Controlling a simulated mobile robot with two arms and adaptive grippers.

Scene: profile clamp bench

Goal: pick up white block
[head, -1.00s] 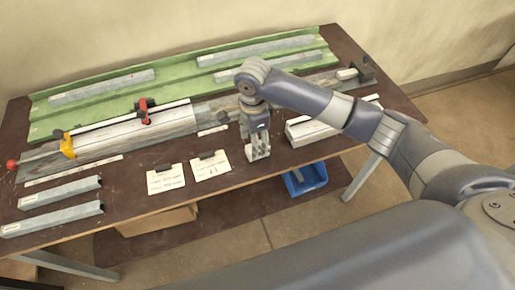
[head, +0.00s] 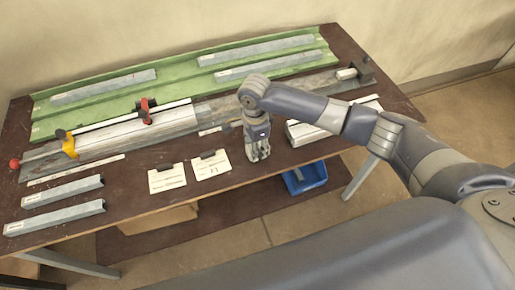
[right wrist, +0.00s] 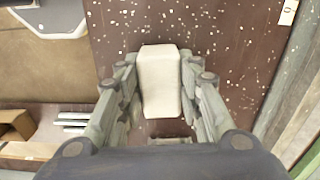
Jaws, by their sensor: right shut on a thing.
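The white block (right wrist: 160,82) shows in the right wrist view, between the two fingers of my right gripper (right wrist: 162,108). The fingers are shut on its sides, and the dark brown, white-flecked table top lies behind it. In the head view my right gripper (head: 259,154) points down over the front part of the bench, right of the two paper cards. The block is hidden or too small to make out there. I cannot tell whether the block is touching the table. My left gripper is not in view.
A grey board with a red-handled clamp (head: 147,112) and a yellow clamp (head: 69,145) lies behind. A green channel (head: 180,68) holds metal profiles. Two cards (head: 167,178) lie left of the gripper, a pale profile (head: 305,134) right. A blue bin (head: 305,178) sits below the front edge.

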